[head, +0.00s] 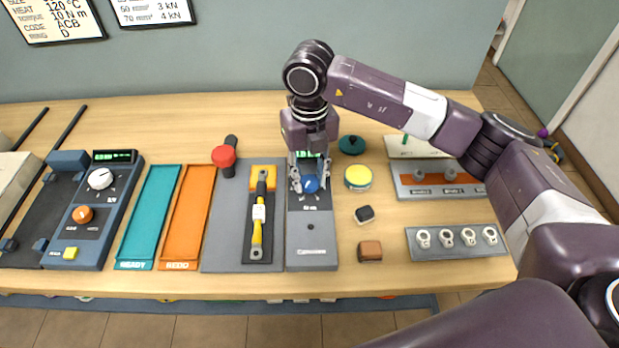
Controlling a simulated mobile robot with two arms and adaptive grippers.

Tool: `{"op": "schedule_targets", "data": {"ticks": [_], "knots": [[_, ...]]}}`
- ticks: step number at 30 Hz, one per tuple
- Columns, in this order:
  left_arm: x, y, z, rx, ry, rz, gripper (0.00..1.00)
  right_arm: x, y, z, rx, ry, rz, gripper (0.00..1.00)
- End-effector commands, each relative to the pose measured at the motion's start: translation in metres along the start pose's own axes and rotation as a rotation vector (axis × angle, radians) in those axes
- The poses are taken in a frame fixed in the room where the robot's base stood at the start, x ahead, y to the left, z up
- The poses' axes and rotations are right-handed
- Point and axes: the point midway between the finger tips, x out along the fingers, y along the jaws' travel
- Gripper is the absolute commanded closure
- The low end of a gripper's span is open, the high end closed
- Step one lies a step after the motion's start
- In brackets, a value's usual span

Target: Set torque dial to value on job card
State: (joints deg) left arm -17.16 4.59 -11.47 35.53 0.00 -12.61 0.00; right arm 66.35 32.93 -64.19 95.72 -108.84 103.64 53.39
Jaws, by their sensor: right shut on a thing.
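The torque dial is a blue knob (311,184) on a narrow grey tester (311,232), right of the middle of the bench. My right gripper (311,186) reaches down from above and is shut on this blue knob, a finger on each side. A small green display (305,154) behind the knob is partly hidden by the gripper, and its value cannot be read. The job card (55,18) on the wall at upper left reads torque 10 N m, with heat 120 °C above it. My left gripper is not in view.
Teal (150,215) and orange (187,218) trays and a blue heater unit (85,213) stand farther left.

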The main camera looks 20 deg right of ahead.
Motion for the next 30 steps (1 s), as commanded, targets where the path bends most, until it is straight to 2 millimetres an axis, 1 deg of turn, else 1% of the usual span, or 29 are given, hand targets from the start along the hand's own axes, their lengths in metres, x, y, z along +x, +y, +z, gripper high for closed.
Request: {"op": "schedule_targets", "data": {"ticks": [6,20,21,25,30], "knots": [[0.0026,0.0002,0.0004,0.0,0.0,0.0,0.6,-0.0021,-0.0002,0.0019,0.055,-0.007,0.001,0.95],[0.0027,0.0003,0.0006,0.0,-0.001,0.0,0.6,-0.0029,-0.0002,0.0023,0.067,-0.008,0.001,0.95],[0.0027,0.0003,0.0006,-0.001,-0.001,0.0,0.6,-0.0029,-0.0003,0.0023,0.067,-0.008,0.001,0.69],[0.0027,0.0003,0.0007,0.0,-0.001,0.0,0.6,-0.0023,-0.0002,0.0018,0.066,-0.006,0.001,0.54],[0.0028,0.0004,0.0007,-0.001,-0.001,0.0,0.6,-0.0013,-0.0002,0.0011,0.065,-0.004,0.0,0.53]]}}
